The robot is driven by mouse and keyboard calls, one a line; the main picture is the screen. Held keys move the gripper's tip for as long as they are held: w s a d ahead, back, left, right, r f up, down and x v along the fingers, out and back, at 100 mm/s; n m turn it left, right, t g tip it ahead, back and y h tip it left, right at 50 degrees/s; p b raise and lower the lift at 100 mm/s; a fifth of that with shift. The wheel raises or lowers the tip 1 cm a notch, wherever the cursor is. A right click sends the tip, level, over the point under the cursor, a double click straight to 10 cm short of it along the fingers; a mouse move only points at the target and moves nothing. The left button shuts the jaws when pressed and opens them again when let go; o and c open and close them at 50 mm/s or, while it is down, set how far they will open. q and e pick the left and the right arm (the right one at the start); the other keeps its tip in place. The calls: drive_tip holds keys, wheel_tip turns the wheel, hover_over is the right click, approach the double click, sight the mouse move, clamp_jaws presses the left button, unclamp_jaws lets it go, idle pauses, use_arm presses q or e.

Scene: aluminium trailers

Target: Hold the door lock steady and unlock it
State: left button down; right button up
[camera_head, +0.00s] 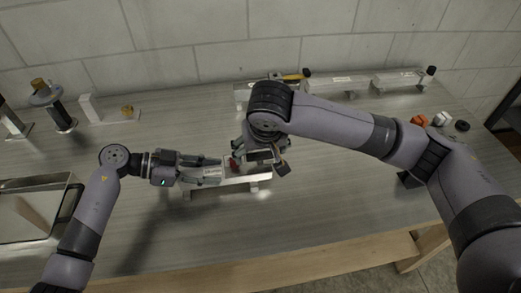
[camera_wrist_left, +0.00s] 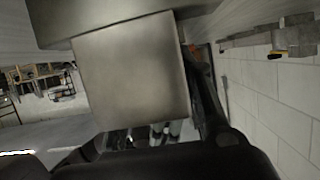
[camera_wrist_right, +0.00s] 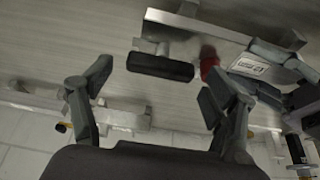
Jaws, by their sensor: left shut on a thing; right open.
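The door lock is a labelled light-grey block (camera_wrist_right: 250,66) with a red piece (camera_wrist_right: 209,64) and a black handle (camera_wrist_right: 160,67) on a metal shaft, in the right wrist view. It sits on a metal rail (camera_head: 230,184) in the middle of the bench in the head view. My left gripper (camera_head: 214,171) is shut on the light-grey block from the left. My right gripper (camera_wrist_right: 155,88) is open, its fingers spread to either side of the black handle, apparently apart from it. In the head view my right wrist hides the handle.
Similar metal rails stand at the back, one with a yellow-and-black handle (camera_head: 293,76), another at the back right (camera_head: 398,81). Orange (camera_head: 419,120) and white pieces lie at right. A metal tray (camera_head: 30,234) is at left. The front of the bench is clear.

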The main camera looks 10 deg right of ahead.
drive_tip(key=shift+f, duration=0.2)
drive_tip(key=c, duration=1.2)
drive_tip(key=shift+o, duration=0.2)
